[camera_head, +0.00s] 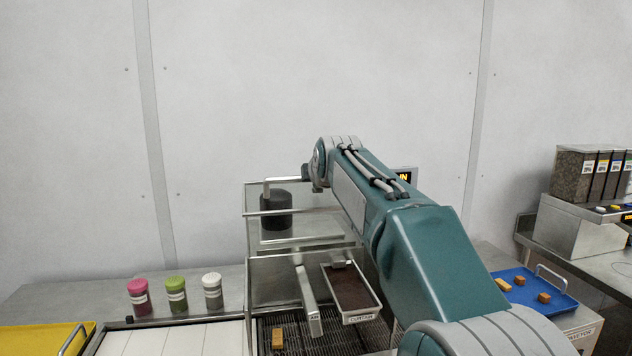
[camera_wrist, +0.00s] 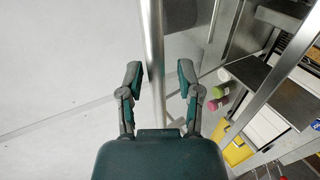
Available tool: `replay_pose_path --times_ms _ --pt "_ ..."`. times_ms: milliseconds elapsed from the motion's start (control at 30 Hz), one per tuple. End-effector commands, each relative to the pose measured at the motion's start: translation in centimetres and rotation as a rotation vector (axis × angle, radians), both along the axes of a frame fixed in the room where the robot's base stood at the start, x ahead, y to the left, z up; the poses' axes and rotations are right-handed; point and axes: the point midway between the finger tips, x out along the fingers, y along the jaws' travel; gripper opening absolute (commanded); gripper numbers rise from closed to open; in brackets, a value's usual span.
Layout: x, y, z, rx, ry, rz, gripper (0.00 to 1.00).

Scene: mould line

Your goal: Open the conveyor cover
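The conveyor cover (camera_head: 247,218) is a clear panelled box with metal edges, standing over the conveyor left of my arm. A metal bar (camera_head: 285,180) runs along its upper part. My gripper (camera_head: 308,173) is at the right end of that bar, small and partly hidden by my own wrist. In the wrist view my gripper (camera_wrist: 160,73) is open, with a metal bar (camera_wrist: 154,50) running between its fingers, nearer the left finger. Neither finger is clearly closed on it. I cannot tell how deep the bar sits.
Below are a dark-filled tray (camera_head: 348,290) labelled CURTAIN and a wire belt with a brown piece (camera_head: 277,338). Pink, green and white shakers (camera_head: 175,294) stand left. A yellow tray (camera_head: 45,338) is at far left. A blue tray (camera_head: 530,288) and dark bins (camera_head: 590,175) are right.

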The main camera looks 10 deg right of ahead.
Motion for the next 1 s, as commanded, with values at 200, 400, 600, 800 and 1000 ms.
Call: replay_pose_path --times_ms 200,400,600,800,1000 --pt "0.1 0.0 -0.1 0.0 0.003 0.0 0.54" --pt "-0.5 0.0 0.2 0.0 0.001 -0.001 0.54" --pt "-3.6 0.0 1.7 0.0 -0.001 0.0 0.54" --pt "-7.3 0.1 3.4 -0.001 -0.001 0.0 0.54" --pt "-9.9 0.1 4.6 -0.001 0.001 0.0 0.54"
